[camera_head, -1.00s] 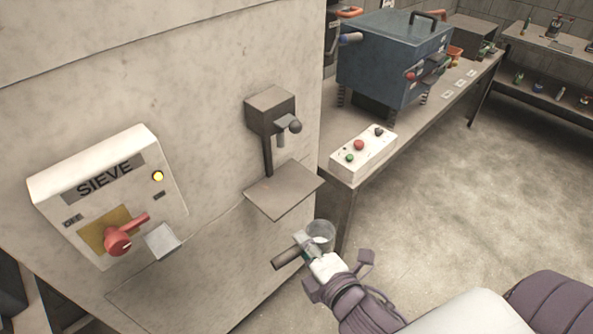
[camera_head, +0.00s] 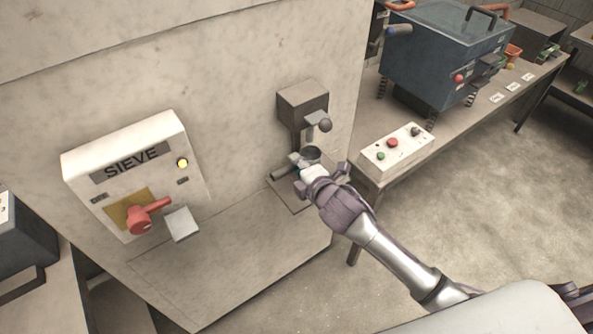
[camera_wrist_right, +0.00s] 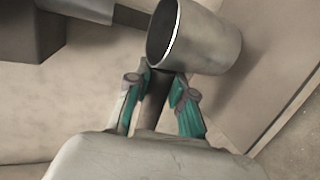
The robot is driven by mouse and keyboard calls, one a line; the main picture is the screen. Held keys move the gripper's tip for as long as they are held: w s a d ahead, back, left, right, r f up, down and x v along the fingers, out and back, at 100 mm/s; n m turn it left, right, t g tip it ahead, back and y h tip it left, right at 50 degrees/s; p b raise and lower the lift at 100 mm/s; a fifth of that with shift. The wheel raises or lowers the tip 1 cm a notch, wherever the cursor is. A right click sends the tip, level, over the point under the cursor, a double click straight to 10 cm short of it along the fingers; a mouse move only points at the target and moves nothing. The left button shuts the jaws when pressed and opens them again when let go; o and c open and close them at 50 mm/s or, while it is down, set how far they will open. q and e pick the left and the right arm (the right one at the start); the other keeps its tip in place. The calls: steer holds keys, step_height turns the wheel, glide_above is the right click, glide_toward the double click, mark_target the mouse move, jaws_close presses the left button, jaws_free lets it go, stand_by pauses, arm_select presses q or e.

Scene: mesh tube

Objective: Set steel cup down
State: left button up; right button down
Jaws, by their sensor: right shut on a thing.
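The steel cup (camera_head: 311,153) is at the small shelf (camera_head: 291,198) on the sieve housing, under the dispenser spout (camera_head: 317,119). My right gripper (camera_head: 298,168) is shut on the cup's dark handle. In the right wrist view the cup (camera_wrist_right: 207,42) shows its open rim, and the handle lies between the green-padded fingertips (camera_wrist_right: 160,95). I cannot tell whether the cup's base touches the shelf. My left gripper is not in view.
The sieve panel (camera_head: 125,165) with a red lever (camera_head: 145,216) and lit yellow lamp is at left. A button box (camera_head: 396,147) and a blue machine (camera_head: 440,50) stand on the bench at right. Open floor lies below the bench.

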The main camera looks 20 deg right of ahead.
steer(key=shift+x, duration=0.85)
step_height(320, 180, down, 4)
steer(key=shift+d+r+p, duration=0.1)
steer(key=shift+r+p, duration=0.1)
steer(key=shift+p, duration=0.1)
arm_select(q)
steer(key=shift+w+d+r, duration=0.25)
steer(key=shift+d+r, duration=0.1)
arm_select(e)
steer(key=shift+f, duration=0.3)
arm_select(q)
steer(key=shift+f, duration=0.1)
arm_select(e)
steer(key=shift+f, duration=0.15)
steer(key=c, duration=1)
jaws_free()
steer(key=shift+s, duration=0.1)
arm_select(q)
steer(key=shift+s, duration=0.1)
